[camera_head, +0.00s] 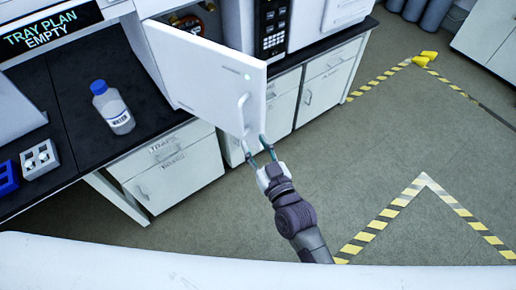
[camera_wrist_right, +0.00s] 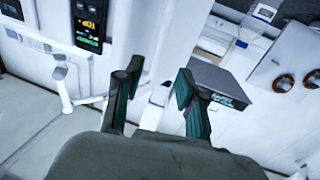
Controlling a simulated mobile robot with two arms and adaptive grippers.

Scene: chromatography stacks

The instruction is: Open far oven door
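The white oven door (camera_head: 205,65) stands swung open at the upper middle of the head view, with its curved handle (camera_head: 243,112) near its free edge. Part of the oven inside (camera_head: 190,18) shows behind its top edge. My right gripper (camera_head: 257,148) is just below the handle, its two fingers apart. In the right wrist view the fingers (camera_wrist_right: 156,88) are spread, with a white piece between them that may be the handle; I cannot tell if they touch it. Ring-shaped parts (camera_wrist_right: 285,82) show at the right there. My left gripper is not in view.
A blue-capped bottle (camera_head: 112,108) and a white rack (camera_head: 39,160) stand on the black bench (camera_head: 85,65) at the left. A keypad panel (camera_head: 272,28) is beside the door. White drawers (camera_head: 170,175) are below.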

